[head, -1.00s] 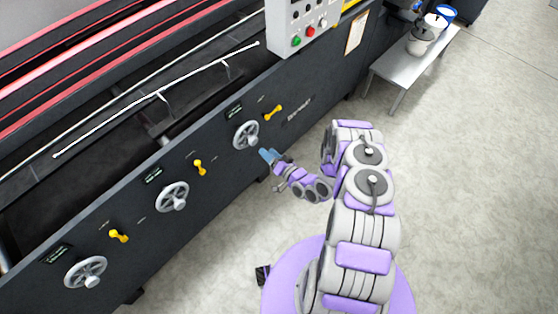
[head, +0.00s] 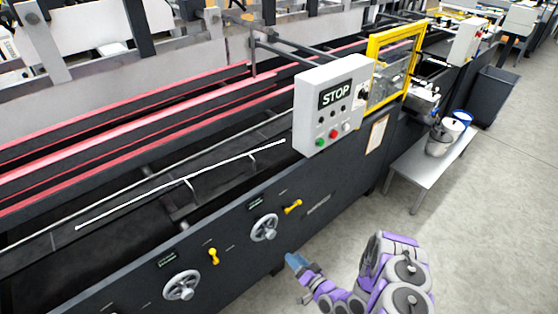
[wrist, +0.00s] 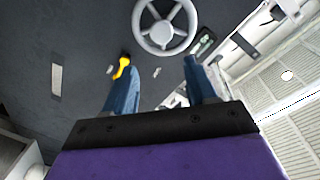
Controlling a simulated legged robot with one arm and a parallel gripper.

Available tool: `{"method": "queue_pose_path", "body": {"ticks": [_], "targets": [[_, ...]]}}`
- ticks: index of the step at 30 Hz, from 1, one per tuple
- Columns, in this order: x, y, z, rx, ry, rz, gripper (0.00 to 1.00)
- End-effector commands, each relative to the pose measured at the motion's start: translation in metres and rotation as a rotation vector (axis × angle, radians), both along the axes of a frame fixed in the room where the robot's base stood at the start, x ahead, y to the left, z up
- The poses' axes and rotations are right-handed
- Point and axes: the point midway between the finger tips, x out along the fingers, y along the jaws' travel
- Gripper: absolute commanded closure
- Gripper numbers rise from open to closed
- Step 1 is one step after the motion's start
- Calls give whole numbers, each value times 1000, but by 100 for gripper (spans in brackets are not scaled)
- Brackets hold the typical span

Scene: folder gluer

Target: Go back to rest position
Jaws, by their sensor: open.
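My gripper (head: 296,263) is in the lower middle of the head view, in front of the dark machine side panel. In the wrist view its two blue fingers (wrist: 160,84) stand apart with nothing between them. A grey handwheel (wrist: 165,27) shows ahead of the fingertips in the wrist view, and a yellow lever (wrist: 122,67) shows near the left finger. In the head view the nearest handwheel (head: 264,228) is just up and left of my gripper, apart from it.
The long folder gluer (head: 130,275) fills the left and middle. A control box with a STOP sign (head: 335,97) sits on it. A low grey table (head: 407,172) with buckets (head: 440,142) stands at the right, before a dark bin (head: 493,97). The floor at right is clear.

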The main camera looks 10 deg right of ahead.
Motion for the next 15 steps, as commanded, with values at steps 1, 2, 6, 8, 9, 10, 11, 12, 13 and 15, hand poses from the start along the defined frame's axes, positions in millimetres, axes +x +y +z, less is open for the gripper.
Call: {"method": "queue_pose_path", "body": {"ticks": [1,2,6,8,9,10,11,12,13,15], "targets": [[0,0,0,0,0,0,44],[0,0,0,-1,0,1,44],[7,-4,2,-44,13,12,44],[14,-9,3,-92,30,23,44],[18,-13,4,-129,45,33,44],[23,-16,5,-161,59,39,44],[27,-21,6,-198,73,46,44],[33,-26,9,-246,91,54,44],[37,-30,10,-283,110,60,44],[46,-42,16,-363,147,70,44]]}}
